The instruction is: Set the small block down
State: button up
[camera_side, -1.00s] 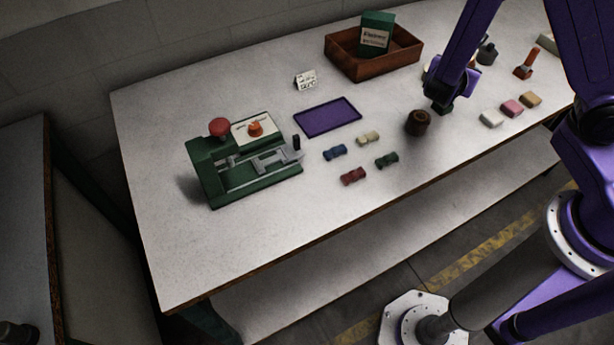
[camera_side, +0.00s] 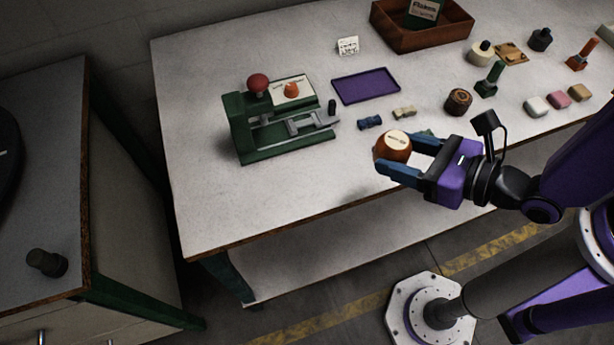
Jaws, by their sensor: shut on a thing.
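The small block (camera_side: 384,148) is a rounded, reddish-brown piece with a pale labelled disc on top. My gripper (camera_side: 389,160) has its two blue fingers on either side of it and is shut on it. It is held near the table's front edge, and appears to be above the surface; the exact height cannot be told. The far finger is partly hidden behind the block and the near finger covers its lower part.
A green press (camera_side: 285,140) with a red knob stands left; a purple tray (camera_side: 366,85) lies behind. A wooden box (camera_side: 425,40) is at the back. The table's front left is clear.

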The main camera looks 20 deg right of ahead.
jog(key=shift+s+a, duration=0.25)
jog(key=shift+s, duration=0.1)
jog(key=shift+a+f, duration=0.15)
jog(key=shift+a, duration=0.05)
jog(key=shift+w+a+f, duration=1.35)
jog(key=shift+w+a, duration=0.7)
jog(key=shift+a, duration=0.25)
send_over(314, 185)
notch_tip(314, 185, down, 6)
jog(key=shift+s+d+f, duration=0.1)
jog(key=shift+d+f, duration=0.05)
jog(key=shift+f, duration=1.9)
jog(key=o, duration=1.1)
jog(key=shift+f, duration=0.15)
